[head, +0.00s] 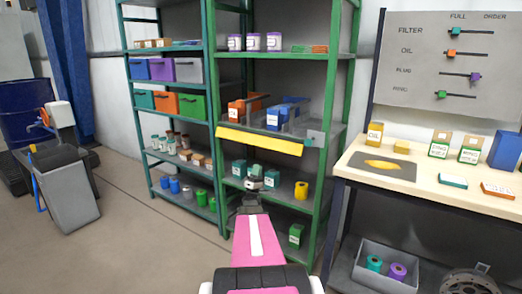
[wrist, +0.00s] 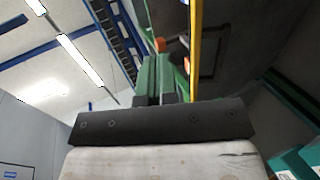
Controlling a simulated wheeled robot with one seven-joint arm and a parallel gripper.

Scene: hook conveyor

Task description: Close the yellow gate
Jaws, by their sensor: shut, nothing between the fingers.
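The yellow gate (head: 258,140) is a long flat panel along the front of the middle shelf of the green rack, below the orange and blue bins. It tilts, its right end lower than its left in the head view. In the wrist view it is a narrow yellow strip (wrist: 195,45), seen from below. My gripper (head: 256,171) is just below the gate at the lower shelf's front, with a visible gap between them. Its fingers (wrist: 161,98) are together and empty in the wrist view. A grey plate (head: 316,138) sits by the gate's right end.
Small teal boxes (head: 239,168) and a yellow can (head: 301,190) stand on the lower shelf near my gripper. A workbench (head: 435,184) with boxes is at right. A grey bin (head: 66,190) stands at left. The floor between is clear.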

